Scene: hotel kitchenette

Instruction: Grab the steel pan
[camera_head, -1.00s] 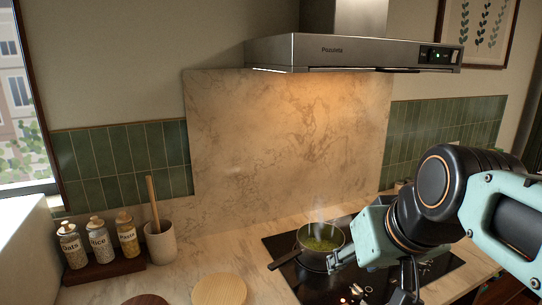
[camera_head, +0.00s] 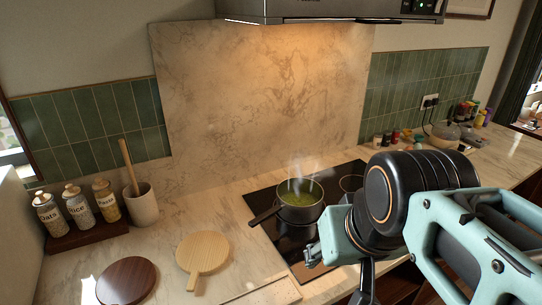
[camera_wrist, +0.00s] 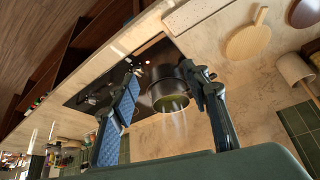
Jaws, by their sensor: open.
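The steel pan (camera_head: 315,213) sits upright on the black hob, with green, steaming contents. Its dark handle (camera_head: 265,215) points left and toward the front in the head view. My gripper (camera_head: 338,272) is in front of the pan, to its lower right in that view, and is open and empty. In the wrist view, the pan (camera_wrist: 158,94) appears between the two spread fingers of my gripper (camera_wrist: 163,76), beyond them. The right finger there covers part of the pan's side, and the handle is mostly hidden.
The black hob (camera_head: 262,200) is set in the marble counter. A round wooden board (camera_head: 203,250) and a darker one (camera_head: 126,282) lie to the left. Labelled jars (camera_head: 78,206) and a utensil crock (camera_head: 142,206) stand behind them. The range hood (camera_head: 330,12) hangs above.

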